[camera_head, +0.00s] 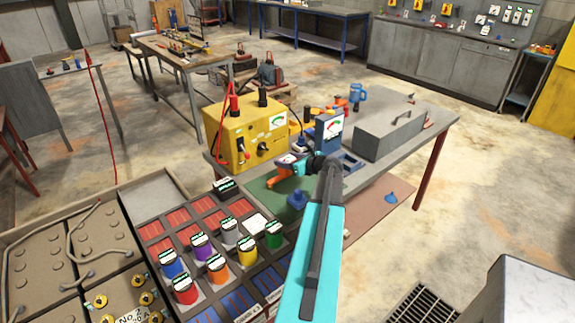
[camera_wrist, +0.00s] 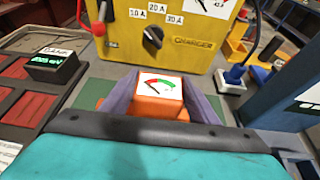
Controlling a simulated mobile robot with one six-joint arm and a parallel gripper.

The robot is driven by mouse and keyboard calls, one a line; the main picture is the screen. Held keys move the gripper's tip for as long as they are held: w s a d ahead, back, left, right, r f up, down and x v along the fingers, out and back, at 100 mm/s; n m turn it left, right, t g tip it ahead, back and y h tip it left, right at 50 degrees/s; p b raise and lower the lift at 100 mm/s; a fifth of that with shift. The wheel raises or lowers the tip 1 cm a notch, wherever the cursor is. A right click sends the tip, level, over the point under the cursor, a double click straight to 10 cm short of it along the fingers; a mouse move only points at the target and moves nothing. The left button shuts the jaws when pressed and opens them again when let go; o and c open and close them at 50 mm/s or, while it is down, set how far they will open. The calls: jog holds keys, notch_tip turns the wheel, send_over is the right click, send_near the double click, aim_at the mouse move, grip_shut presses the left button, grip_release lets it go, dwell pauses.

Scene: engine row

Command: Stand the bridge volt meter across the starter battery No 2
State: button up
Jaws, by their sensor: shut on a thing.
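The bridge volt meter (camera_head: 279,180), an orange block with a white dial, is held at my gripper (camera_head: 290,167), over the green mat on the bench. In the wrist view my gripper (camera_wrist: 156,92) has one grey-purple finger on each side of the orange meter (camera_wrist: 146,108). Its dial faces up with a red and green arc. The lower part of the meter is mostly hidden. The starter battery No 2 (camera_head: 118,286) is a tan block with several yellow terminals at the bottom left of the head view, cut off by the frame edge. The meter is well apart from it.
A yellow charger (camera_head: 244,133) stands just beyond my gripper. A blue-grey upright meter (camera_head: 329,128) and a grey toolbox (camera_head: 388,137) stand to the right. A tray of red cells and coloured cans (camera_head: 217,268) lies between my gripper and the battery. Cables cross the tan batteries (camera_head: 55,240).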

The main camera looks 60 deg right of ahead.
jog(key=shift+r, duration=0.1)
jog(key=shift+r+b, duration=1.15)
jog(key=shift+r, duration=3.75)
jog(key=shift+f+b, duration=1.1)
jog(key=shift+s, duration=0.15)
